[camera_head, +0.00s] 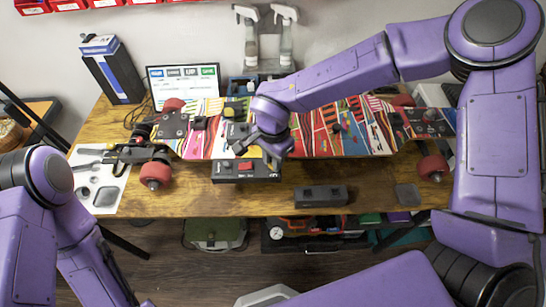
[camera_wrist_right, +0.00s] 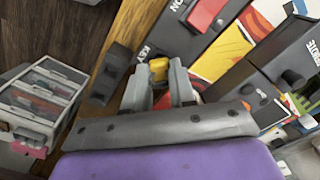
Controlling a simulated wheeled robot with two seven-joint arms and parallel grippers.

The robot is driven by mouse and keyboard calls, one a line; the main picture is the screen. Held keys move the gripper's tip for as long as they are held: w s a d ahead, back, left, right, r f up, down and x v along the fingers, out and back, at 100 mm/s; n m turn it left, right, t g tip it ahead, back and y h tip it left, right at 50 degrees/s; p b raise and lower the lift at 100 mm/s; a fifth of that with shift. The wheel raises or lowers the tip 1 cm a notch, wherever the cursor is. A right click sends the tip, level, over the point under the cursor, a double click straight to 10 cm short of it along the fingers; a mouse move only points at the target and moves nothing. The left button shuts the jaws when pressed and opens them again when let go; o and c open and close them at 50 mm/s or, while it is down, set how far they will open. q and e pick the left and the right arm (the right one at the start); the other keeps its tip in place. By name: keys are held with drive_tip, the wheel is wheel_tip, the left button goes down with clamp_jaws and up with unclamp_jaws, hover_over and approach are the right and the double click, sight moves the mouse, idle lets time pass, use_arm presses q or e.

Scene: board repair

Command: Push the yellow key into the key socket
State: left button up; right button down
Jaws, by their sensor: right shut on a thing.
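The yellow key (camera_wrist_right: 158,69) shows between the fingertips of my right gripper (camera_wrist_right: 158,84) in the wrist view. The gripper is shut on it. Just beyond the key is a dark box (camera_wrist_right: 172,38) with white lettering that reads "KEY" and "ON" and a red switch (camera_wrist_right: 207,14). I cannot tell how far the key is inside a socket; the opening is hidden. In the head view my right gripper (camera_head: 262,148) points down just behind the dark box (camera_head: 228,175), and the key is hidden there. My left gripper is out of the picture.
A colourful skateboard (camera_head: 355,143) with red wheels lies across the wooden table (camera_head: 260,205). A second dark block (camera_head: 320,196) sits near the front edge. A tablet (camera_head: 183,83), a blue-black box (camera_head: 112,70) and spray bottles (camera_head: 250,35) stand behind. The front strip is partly clear.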

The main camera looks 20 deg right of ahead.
drive_tip(key=shift+f, duration=0.1)
drive_tip(key=c, duration=0.6)
unclamp_jaws()
drive_tip(key=shift+o, duration=0.2)
drive_tip(key=shift+r+p, duration=1.6)
drive_tip(key=shift+p, duration=0.65)
wheel_tip(320, 180, up, 6)
drive_tip(key=p, duration=0.7)
drive_tip(key=shift+f, duration=0.1)
